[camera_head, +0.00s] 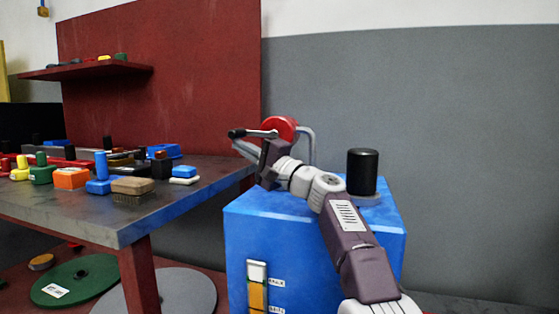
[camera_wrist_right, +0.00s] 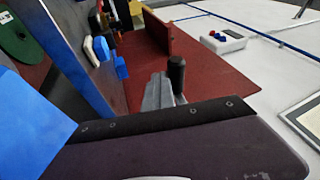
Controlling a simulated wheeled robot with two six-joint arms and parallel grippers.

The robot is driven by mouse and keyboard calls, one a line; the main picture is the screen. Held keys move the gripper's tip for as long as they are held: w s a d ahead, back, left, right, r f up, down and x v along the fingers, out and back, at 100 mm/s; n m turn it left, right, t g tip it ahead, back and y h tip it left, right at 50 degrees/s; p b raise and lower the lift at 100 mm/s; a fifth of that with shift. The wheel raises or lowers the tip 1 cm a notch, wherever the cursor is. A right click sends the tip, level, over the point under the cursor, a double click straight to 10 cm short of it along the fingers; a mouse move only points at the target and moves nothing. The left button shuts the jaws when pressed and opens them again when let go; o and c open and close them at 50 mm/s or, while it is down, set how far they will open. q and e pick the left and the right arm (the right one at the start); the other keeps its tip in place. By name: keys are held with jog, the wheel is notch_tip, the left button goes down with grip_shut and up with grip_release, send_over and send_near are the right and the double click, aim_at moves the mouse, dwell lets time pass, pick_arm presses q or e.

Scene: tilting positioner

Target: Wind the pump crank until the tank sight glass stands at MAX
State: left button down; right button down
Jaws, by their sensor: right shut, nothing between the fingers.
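The blue tank (camera_head: 290,235) stands in front of me, with a sight glass (camera_head: 257,285) on its front. The glass is pale at the top and orange-yellow below. The orange top edge looks about level with the upper label, whose lettering is too small to read. The pump crank has a red hub (camera_head: 285,127), a silver arm and a black handle (camera_head: 237,133) pointing left. My right gripper (camera_head: 242,147) is shut and empty, its grey fingers close beneath the handle. In the wrist view, the handle (camera_wrist_right: 176,72) stands beside the fingers (camera_wrist_right: 158,85); contact is unclear. My left gripper is out of view.
A black cylinder (camera_head: 362,172) stands on the tank top, behind my right arm. A workbench (camera_head: 125,225) at left holds brushes and several coloured blocks. A grey pipe (camera_head: 308,140) curves beside the hub. Open wall space lies to the right.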

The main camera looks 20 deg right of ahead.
jog(key=shift+w+a+r+p, duration=0.1)
jog(key=shift+r+p, duration=0.65)
jog(key=shift+r, duration=0.5)
jog(key=shift+r, duration=0.1)
dwell(0.6)
